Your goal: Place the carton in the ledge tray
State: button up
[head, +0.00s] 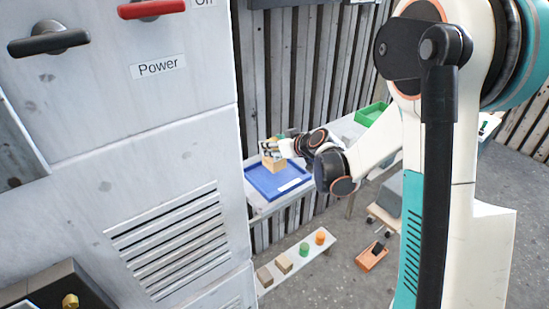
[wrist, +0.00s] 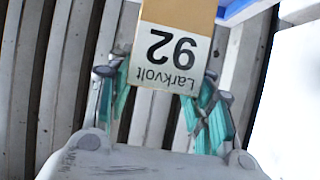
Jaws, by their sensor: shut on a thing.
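A tan carton (head: 272,164) with a white label shows in the head view over the far left part of the blue tray (head: 262,187). I cannot tell whether its underside touches the tray. My gripper (head: 279,148) is shut on the carton. In the wrist view the carton (wrist: 178,12) sits between the teal-padded fingers of my gripper (wrist: 160,76), its label reading "Larkvolt 92" upside down. A bit of blue tray (wrist: 236,10) shows at the upper right there. The carton hides part of the tray.
A large grey cabinet (head: 120,130) with a vent fills the left. A green bin (head: 371,113) stands farther along the white ledge. A lower shelf (head: 296,270) holds wooden blocks, a green cylinder (head: 304,249) and an orange cylinder (head: 320,238). An orange box (head: 371,258) is on the floor.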

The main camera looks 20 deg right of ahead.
notch_tip(320, 180, down, 4)
jog(key=shift+f+b, duration=0.2)
jog(key=shift+b, duration=0.4)
jog(key=shift+r, duration=0.1)
jog(key=o, duration=0.8)
jog(key=shift+f, duration=0.2)
jog(key=shift+c, duration=0.2)
jog(key=o, duration=0.4)
jog(key=shift+o, duration=0.2)
jog(key=shift+r, duration=0.2)
jog(key=shift+s+d+r, duration=0.1)
jog(key=shift+s+r, duration=0.05)
jog(key=shift+s, duration=0.05)
jog(key=p+v, duration=0.2)
jog(key=v, duration=0.9)
jog(key=shift+s, duration=0.2)
